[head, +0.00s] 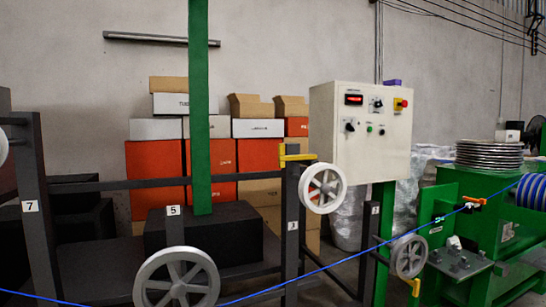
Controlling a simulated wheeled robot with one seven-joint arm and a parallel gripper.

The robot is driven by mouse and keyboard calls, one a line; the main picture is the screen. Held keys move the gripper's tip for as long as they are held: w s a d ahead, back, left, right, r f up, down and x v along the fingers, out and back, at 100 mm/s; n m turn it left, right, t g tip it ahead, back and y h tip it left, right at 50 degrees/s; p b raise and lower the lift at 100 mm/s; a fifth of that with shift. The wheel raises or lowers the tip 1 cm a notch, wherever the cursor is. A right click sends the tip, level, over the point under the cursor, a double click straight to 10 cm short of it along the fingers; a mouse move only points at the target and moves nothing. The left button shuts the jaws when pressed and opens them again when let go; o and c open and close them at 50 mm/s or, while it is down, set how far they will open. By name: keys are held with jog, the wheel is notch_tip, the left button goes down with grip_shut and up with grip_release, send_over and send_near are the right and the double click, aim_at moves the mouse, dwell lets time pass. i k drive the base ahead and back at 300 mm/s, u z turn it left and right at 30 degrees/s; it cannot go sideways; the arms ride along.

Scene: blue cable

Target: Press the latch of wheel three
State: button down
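A dark post with a white label "3" (292,225) stands right of the picture's middle. A white spoked wheel (313,194) is mounted at its right side, near the top. A yellow latch (296,157) sits at the top of this post, just above and left of the wheel. I cannot tell from here whether the latch is open or closed. The blue cable (330,265) passes in front of this post, well below the white wheel. My gripper is not in view.
A grey wheel (177,283) is on post "5" (174,225); post "7" (40,250) is at left. Another grey wheel (409,257) with a yellow latch (413,287) is at right. A control box (360,130) and green machine (480,230) stand beyond.

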aim_at(282, 158)
jog(key=k, duration=0.55)
jog(key=u, duration=0.75)
jog(key=i, duration=1)
